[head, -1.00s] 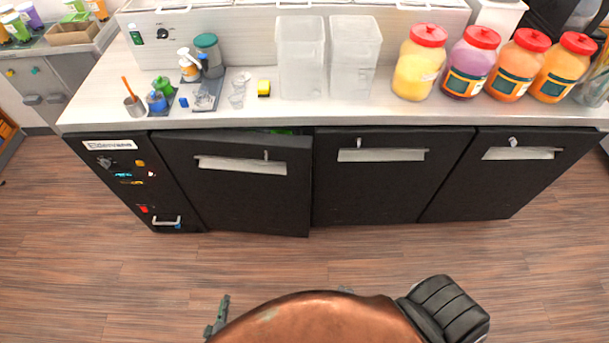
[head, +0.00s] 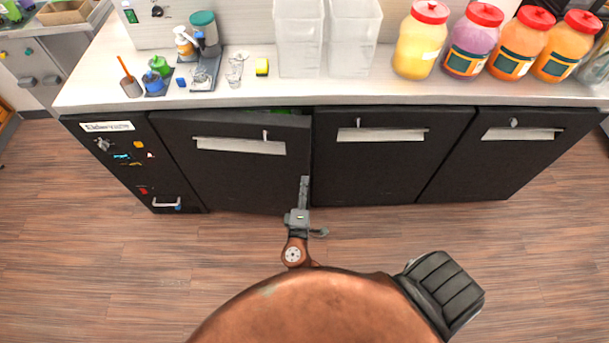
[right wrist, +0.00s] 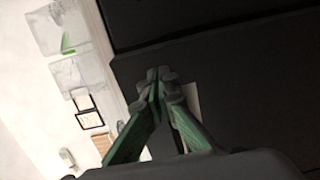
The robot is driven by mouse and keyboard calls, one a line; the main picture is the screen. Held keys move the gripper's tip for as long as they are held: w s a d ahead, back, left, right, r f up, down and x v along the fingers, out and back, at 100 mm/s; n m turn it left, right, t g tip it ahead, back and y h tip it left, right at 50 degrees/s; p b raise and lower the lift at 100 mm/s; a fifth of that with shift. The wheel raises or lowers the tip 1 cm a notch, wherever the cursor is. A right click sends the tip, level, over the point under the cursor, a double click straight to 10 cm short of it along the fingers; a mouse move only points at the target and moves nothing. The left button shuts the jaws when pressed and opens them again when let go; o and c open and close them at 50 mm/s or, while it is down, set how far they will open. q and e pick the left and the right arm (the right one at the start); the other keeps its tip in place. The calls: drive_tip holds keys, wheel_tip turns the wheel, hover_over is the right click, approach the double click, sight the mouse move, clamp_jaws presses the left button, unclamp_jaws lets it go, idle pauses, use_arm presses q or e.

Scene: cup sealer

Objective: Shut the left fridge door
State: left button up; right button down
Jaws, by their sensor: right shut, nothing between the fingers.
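The left fridge door (head: 228,178) is a black panel with a pale grey handle (head: 240,146) in the head view. It stands slightly ajar, its right edge out from the counter front, with a thin gap and a bit of green along its top. My right gripper (head: 304,182) is shut and empty, pointing at the right edge of this door. I cannot tell whether it touches. In the right wrist view the shut green-grey fingers (right wrist: 159,76) lie in front of a dark panel. My left gripper is out of view.
The middle door (head: 385,165) and right door (head: 502,160) look closed. The countertop (head: 390,92) above holds two clear containers (head: 325,40), several red-lidded jars (head: 472,42) and small items. Wooden floor (head: 110,260) in front is free.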

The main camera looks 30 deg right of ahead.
sight(308, 148)
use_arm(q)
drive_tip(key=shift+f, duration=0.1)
use_arm(e)
drive_tip(key=x, duration=1.2)
drive_tip(key=shift+w+f, duration=0.15)
drive_tip(key=shift+w, duration=0.1)
